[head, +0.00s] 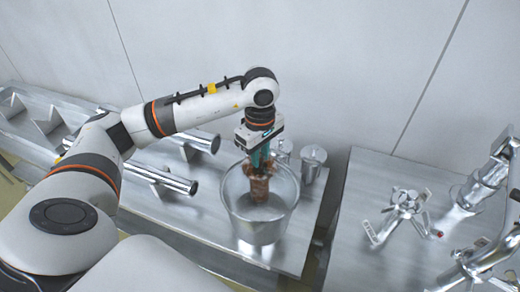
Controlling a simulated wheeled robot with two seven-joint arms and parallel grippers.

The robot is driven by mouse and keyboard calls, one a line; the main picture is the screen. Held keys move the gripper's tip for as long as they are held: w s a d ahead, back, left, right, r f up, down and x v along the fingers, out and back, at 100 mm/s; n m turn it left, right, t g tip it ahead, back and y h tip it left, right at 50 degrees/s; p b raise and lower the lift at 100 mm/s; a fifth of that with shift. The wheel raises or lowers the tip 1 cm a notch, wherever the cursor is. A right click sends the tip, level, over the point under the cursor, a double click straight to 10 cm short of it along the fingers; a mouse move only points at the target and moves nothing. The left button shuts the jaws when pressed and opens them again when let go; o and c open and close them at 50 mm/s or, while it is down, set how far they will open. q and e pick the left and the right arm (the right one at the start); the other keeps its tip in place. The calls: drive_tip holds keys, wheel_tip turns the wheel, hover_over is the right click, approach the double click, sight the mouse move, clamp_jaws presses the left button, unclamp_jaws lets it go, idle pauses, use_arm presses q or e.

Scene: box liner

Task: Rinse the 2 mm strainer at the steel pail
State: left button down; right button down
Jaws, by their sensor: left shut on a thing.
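The steel pail (258,228) stands on the steel bench, right of my left arm. My left gripper (261,157) points straight down over the pail's mouth and is shut on a brownish, copper-coloured strainer (259,187). The strainer hangs upright with its lower part inside the pail. Its lower end is hard to make out, so I cannot tell whether it touches the pail's bottom. No mesh size can be read. My right gripper is not in view.
Two polished tubes (160,178) lie left of the pail. A small lidded canister (313,160) stands just behind it, to the right. A second steel table (360,190), past a gap, holds a valve-like steel fitting (404,208) and other metal parts. A pale panelled wall rises behind.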

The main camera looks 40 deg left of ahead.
sight(260, 172)
use_arm(q)
wheel_tip(260, 172, down, 10)
drive_tip(key=b, duration=0.5)
drive_tip(key=shift+f, duration=0.25)
drive_tip(key=shift+f+b, duration=1.05)
drive_tip(key=shift+f, duration=0.4)
idle(0.8)
drive_tip(key=shift+r, duration=0.15)
idle(0.6)
drive_tip(key=shift+r+p, duration=1.8)
drive_tip(key=shift+r, duration=1.25)
drive_tip(key=shift+r+p, duration=4.25)
drive_tip(key=shift+r, duration=3.65)
